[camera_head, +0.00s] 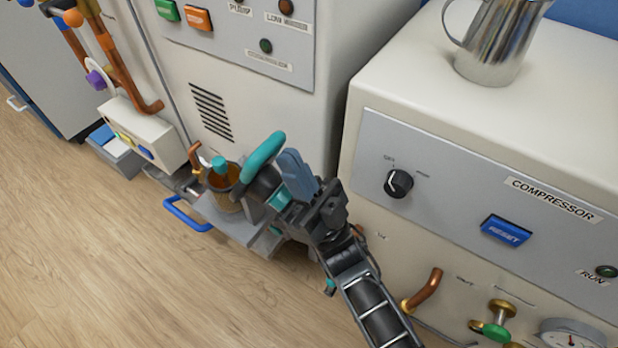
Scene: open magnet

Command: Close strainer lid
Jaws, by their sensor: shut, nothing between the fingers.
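The strainer (222,196) is a small brass-coloured cylinder low between the machine cabinets. Its top is open, and a teal piece (219,166) shows inside the orange-brown interior. The strainer lid (266,183) appears as a dark round part with a curved teal handle (262,156). It stands swung up on the strainer's right side. My gripper (291,160) is shut and empty, with its blue-grey fingers just right of the lid. Whether the fingers touch the lid cannot be told. My gripper hides part of the lid's right side.
A blue handle (186,214) sticks out on the left of the strainer's grey base. The compressor cabinet (480,120) stands close on the right, with a metal jug (492,45) on top. A white box (143,134) and copper pipes are at left. The wooden floor in front is clear.

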